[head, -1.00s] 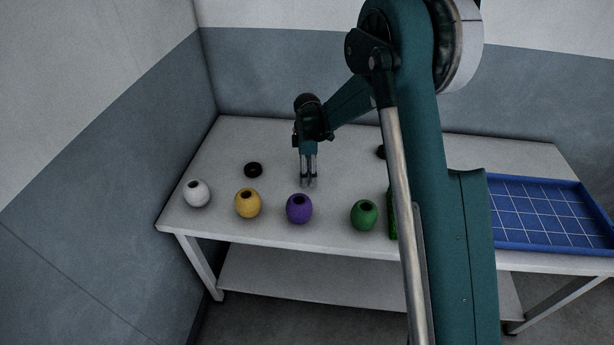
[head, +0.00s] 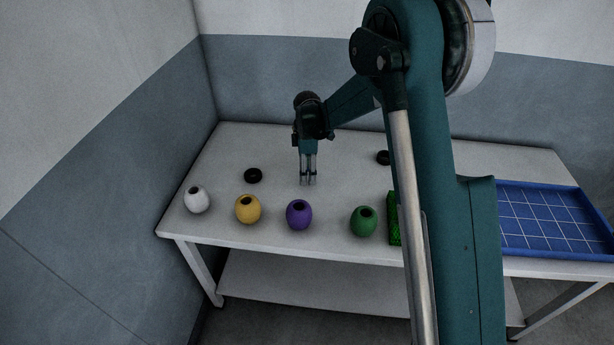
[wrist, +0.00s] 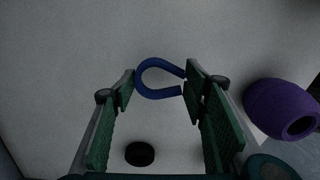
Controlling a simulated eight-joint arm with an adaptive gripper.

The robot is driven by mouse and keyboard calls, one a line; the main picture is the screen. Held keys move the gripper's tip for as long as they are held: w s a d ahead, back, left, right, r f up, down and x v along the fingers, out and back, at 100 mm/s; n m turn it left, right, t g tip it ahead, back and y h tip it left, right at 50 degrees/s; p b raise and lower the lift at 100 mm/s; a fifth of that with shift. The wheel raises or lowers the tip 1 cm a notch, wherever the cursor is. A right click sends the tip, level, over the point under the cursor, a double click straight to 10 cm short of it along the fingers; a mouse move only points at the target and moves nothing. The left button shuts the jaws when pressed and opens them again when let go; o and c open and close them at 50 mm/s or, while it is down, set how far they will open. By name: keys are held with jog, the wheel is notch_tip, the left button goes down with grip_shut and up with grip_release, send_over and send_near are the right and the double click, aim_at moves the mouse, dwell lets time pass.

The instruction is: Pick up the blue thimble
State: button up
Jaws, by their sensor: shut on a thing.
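The blue thimble (wrist: 142,78) is a teardrop-shaped loop with an opening on its right side. In the wrist view it sits between the tips of my gripper (wrist: 160,82), one green-padded finger at each side. My gripper is shut on it. In the head view my gripper (head: 308,183) points down at the table behind the purple float. The thimble cannot be made out there. Whether it touches the table is not clear.
A white float (head: 197,202), yellow float (head: 247,212), purple float (head: 299,217) and green float (head: 363,224) line the table's front. Black rings lie behind (head: 253,176) (head: 383,157). A green mesh item (head: 394,232) and a blue tray (head: 560,240) are at right.

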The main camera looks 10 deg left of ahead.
notch_tip(320, 180, up, 7)
jog(key=shift+f+p, duration=0.1)
jog(key=shift+p, duration=0.35)
jog(key=shift+d, duration=0.1)
dwell(0.4)
